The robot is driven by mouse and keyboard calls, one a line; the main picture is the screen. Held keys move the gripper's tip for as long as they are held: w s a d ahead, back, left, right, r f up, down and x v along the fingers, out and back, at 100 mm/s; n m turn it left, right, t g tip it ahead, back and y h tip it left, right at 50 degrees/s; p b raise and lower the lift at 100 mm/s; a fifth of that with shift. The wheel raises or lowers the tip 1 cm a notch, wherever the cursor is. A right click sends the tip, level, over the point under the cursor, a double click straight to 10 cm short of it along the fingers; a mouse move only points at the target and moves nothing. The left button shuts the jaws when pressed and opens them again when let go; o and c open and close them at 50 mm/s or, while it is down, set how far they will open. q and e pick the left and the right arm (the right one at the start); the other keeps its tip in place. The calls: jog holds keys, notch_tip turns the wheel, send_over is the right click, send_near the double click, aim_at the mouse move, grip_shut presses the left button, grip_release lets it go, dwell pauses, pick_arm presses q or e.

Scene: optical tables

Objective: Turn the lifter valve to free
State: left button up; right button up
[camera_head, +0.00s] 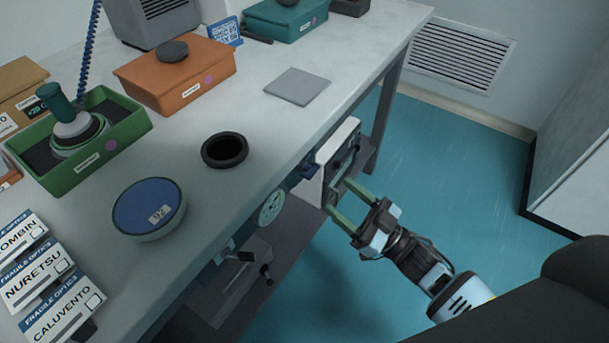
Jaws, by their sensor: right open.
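My right gripper (337,196) reaches in from the lower right with its two green fingers apart and nothing between them. Its fingertips are close to the lower part of a white panel box (325,165) under the table's front edge. Dark fittings show on the box's face, but I cannot tell which is the lifter valve or how it is set. I cannot tell if the fingers touch the box. A round pale gauge (271,206) is left of the box. My left gripper is not in view.
The pale table (245,200) bears a green tray (135,130) with a green-handled tool, an orange box (190,85), a blue-topped round container (148,205), a black ring (224,165) and labelled boxes (50,285). Black handles (266,272) jut out below the table. Blue floor (450,170) at right is clear.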

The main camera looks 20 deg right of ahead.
aim_at(315, 174)
jog(key=x, duration=0.7)
jog(key=shift+w+a+r+p, duration=0.15)
jog(key=shift+w+r+p, duration=0.1)
jog(key=shift+p, duration=0.05)
jog(key=c, duration=1)
